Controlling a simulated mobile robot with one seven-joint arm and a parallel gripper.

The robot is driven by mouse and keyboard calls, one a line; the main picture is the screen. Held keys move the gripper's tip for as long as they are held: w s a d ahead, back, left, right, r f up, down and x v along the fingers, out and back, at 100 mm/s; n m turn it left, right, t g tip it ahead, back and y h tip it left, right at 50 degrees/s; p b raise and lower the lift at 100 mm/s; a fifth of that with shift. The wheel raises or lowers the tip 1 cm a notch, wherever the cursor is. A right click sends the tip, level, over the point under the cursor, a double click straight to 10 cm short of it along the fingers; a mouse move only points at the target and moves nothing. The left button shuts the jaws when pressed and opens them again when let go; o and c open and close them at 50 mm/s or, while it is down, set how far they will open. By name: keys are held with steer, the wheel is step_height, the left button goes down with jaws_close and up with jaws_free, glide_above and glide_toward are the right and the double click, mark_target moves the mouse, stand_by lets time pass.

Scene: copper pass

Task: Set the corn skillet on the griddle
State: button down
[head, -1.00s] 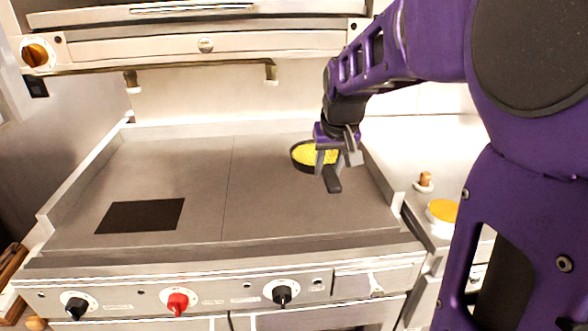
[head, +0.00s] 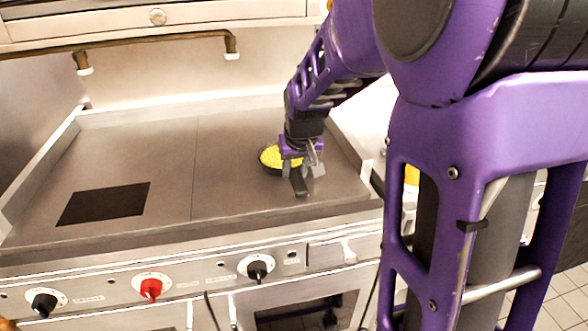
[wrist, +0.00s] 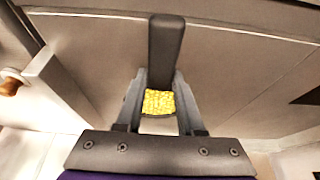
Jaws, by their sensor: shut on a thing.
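The corn skillet (head: 269,159) is a small black pan of yellow corn with a dark handle (head: 300,184). It is over the right part of the grey griddle (head: 240,195); I cannot tell whether its base touches the surface. My gripper (head: 304,170) points down from above and is shut on the skillet's handle. It hides part of the pan's right side. In the wrist view the handle (wrist: 165,45) passes between my gripper's fingers (wrist: 159,78), and a patch of corn (wrist: 158,102) shows between them.
A black rectangle (head: 103,204) marks the griddle's left half, which is otherwise clear. Raised metal walls edge the griddle at back and sides. Knobs, including a red one (head: 151,288), line the front. An overhead unit with a pipe (head: 130,47) hangs behind.

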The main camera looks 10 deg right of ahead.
steer(key=shift+w+f, duration=0.1)
steer(key=c, duration=0.5)
jaws_free()
steer(key=shift+r+p, duration=0.35)
steer(key=shift+r, duration=0.15)
steer(key=p+v, duration=0.7)
steer(key=v, duration=0.4)
steer(key=shift+s+r, duration=0.15)
steer(key=shift+s, duration=0.1)
